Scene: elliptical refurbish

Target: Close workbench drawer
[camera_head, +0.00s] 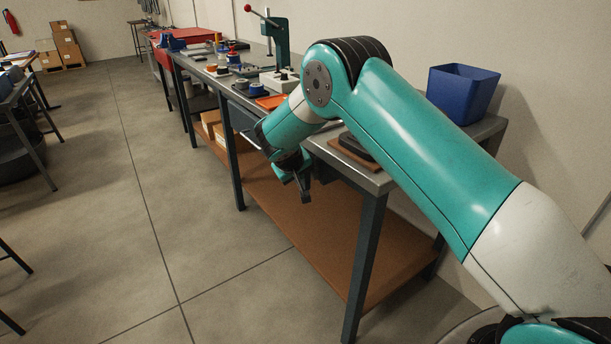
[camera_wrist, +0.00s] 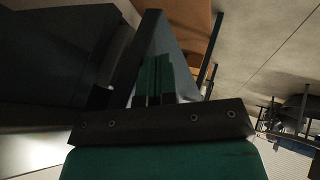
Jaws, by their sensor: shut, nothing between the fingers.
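The workbench (camera_head: 374,181) has a grey metal top and dark legs, and runs away from me along the wall. A dark blue-grey panel under its top, which looks like the drawer (camera_head: 241,117), shows just left of my arm. My arm hides part of it, so I cannot tell how far it stands out. My gripper (camera_head: 304,192) points down at the bench's front side, below top height, shut and empty. In the wrist view its green fingers (camera_wrist: 155,80) are together, beside dark panels under the bench. I cannot tell if they touch anything.
A brown lower shelf (camera_head: 330,250) spans the bench legs. A blue bin (camera_head: 462,92) stands on the near end of the top. A green press (camera_head: 277,42) and small parts stand farther along. The floor (camera_head: 150,200) left of the bench is clear.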

